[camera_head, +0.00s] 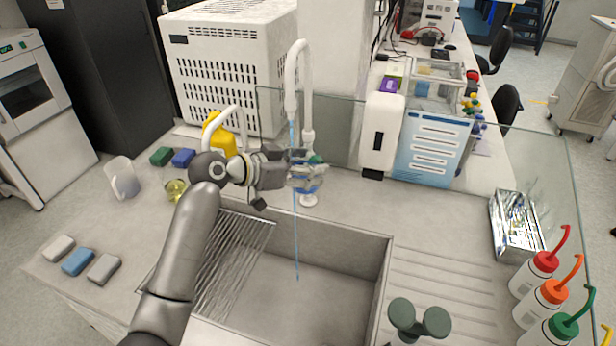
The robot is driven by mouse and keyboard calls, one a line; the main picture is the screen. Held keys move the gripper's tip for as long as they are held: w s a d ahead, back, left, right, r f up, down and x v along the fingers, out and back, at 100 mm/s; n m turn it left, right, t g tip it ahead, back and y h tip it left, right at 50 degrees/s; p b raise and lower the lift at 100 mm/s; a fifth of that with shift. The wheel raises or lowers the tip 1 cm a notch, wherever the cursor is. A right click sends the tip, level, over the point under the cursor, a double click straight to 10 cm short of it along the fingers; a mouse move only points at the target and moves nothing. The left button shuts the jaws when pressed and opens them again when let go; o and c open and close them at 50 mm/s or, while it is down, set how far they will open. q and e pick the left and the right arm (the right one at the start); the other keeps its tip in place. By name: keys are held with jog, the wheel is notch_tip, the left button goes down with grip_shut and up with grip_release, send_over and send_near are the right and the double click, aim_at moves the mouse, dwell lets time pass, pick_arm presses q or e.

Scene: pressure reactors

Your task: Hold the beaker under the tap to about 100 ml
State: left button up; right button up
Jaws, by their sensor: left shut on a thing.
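The white tap (291,75) arches over the far side of the sink. A thin blue stream of water falls from its spout. My left gripper (303,172) is at the stream below the spout, shut on the clear beaker (308,184). The beaker is small in view and partly hidden by the fingers; some blue shows at it, but its level and marks are too small to read. A blue line of water also runs on below the gripper down into the sink (330,290). My right gripper is not in view.
A yellow bottle (220,138), a small beaker with yellow liquid (175,190) and a white jug (122,178) stand left of the sink. A white dispenser (381,132) stands behind it. Dark green round objects (420,320) are at the front, wash bottles (545,295) at the right.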

pick_arm(q)
jog(key=w+b, duration=0.1)
jog(key=w, duration=0.1)
jog(key=w+a+b, duration=0.1)
jog(key=w, duration=0.1)
jog(key=w+a+b, duration=0.1)
jog(key=w, duration=0.1)
jog(key=shift+a+f+b, duration=0.15)
jog(key=shift+a+b, duration=0.1)
jog(key=shift+b, duration=0.15)
jog(key=shift+w+a, duration=0.15)
jog(key=shift+w, duration=0.15)
jog(key=shift+s, duration=0.1)
dwell(0.8)
jog(key=shift+r, duration=0.2)
dwell(1.0)
dwell(1.7)
dwell(1.7)
